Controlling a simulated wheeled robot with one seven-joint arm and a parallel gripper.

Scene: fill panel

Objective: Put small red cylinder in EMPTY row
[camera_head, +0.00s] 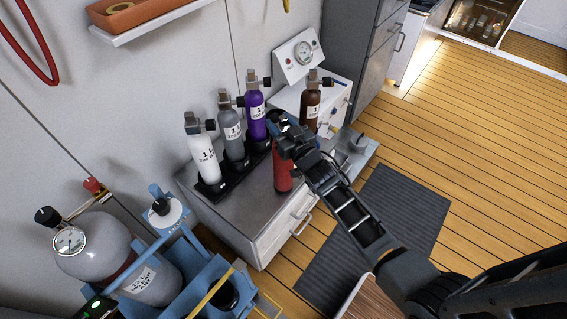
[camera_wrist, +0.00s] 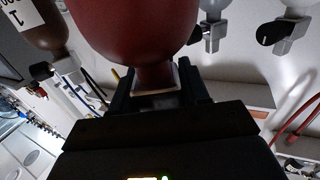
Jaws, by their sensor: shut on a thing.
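The small red cylinder (camera_head: 283,174) hangs roughly upright over the front of the grey cabinet top, in front of the black rack. My gripper (camera_head: 288,140) is shut on its neck. In the wrist view the red body (camera_wrist: 135,30) fills the top middle, with my gripper's fingers (camera_wrist: 155,88) around the pale valve neck. A black rack (camera_head: 211,188) along the wall holds a white cylinder (camera_head: 206,160), a grey one (camera_head: 234,137) and a purple one (camera_head: 256,116). I cannot read any EMPTY label. My arm and the red cylinder hide part of the rack's right end.
A brown cylinder (camera_head: 310,108) stands right of my gripper by a white unit with a gauge (camera_head: 303,53). The front of the grey cabinet top (camera_head: 245,205) is clear. A large grey tank (camera_head: 95,245) and blue frame stand at lower left. A dark mat (camera_head: 395,225) lies on the floor.

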